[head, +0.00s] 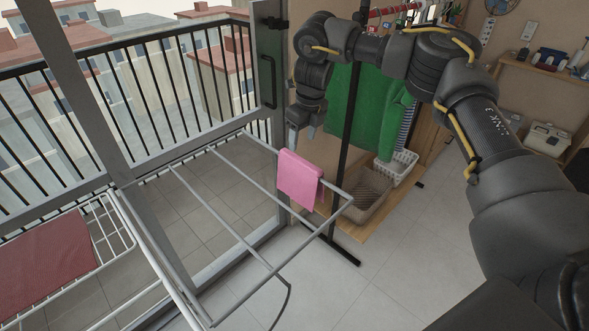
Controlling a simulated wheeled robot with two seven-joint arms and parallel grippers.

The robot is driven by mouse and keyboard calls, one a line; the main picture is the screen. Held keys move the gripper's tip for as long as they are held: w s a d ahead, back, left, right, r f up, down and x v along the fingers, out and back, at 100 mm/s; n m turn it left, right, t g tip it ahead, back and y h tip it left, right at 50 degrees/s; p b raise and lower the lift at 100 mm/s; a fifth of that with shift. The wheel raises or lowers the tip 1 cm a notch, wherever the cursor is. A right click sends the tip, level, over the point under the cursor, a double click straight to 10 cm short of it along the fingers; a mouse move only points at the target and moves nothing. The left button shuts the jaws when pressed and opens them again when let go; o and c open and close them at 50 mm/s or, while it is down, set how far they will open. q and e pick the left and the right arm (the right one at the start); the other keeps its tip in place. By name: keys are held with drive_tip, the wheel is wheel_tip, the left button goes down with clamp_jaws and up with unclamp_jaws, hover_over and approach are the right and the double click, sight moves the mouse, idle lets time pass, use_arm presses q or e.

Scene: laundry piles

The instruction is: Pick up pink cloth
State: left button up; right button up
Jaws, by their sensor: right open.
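The pink cloth (299,180) hangs folded over the far-right bar of a grey drying rack (236,228). My right gripper (302,136) points down just above and slightly behind the cloth in the head view. Its fingers look apart, with nothing between them, and I see no contact with the cloth. My left gripper is out of view.
A dark red cloth (45,262) lies on a white rack (112,232) at the left. A glass balcony door frame (268,60) stands behind the rack. A green garment (365,115) hangs above baskets (362,195) at the right.

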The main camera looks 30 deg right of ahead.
sight(301, 160)
drive_tip(key=shift+s+d+f, duration=0.2)
drive_tip(key=shift+s+f, duration=0.2)
drive_tip(key=shift+f, duration=0.35)
drive_tip(key=f, duration=0.1)
drive_tip(key=f+p, duration=0.1)
drive_tip(key=f, duration=0.1)
drive_tip(key=shift+w+f, duration=0.25)
drive_tip(key=shift+w, duration=0.15)
drive_tip(key=shift+w+f, duration=0.1)
drive_tip(key=shift+f, duration=0.1)
drive_tip(key=shift+a+f, duration=0.1)
drive_tip(key=f, duration=0.1)
drive_tip(key=f+p, duration=0.1)
drive_tip(key=f, duration=0.1)
drive_tip(key=f+p, duration=0.1)
drive_tip(key=shift+w+a+f, duration=0.15)
drive_tip(key=shift+w+f, duration=0.15)
drive_tip(key=shift+f, duration=0.1)
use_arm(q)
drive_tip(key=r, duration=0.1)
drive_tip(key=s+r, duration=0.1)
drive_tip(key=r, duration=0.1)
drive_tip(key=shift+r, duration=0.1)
use_arm(e)
drive_tip(key=c, duration=1.1)
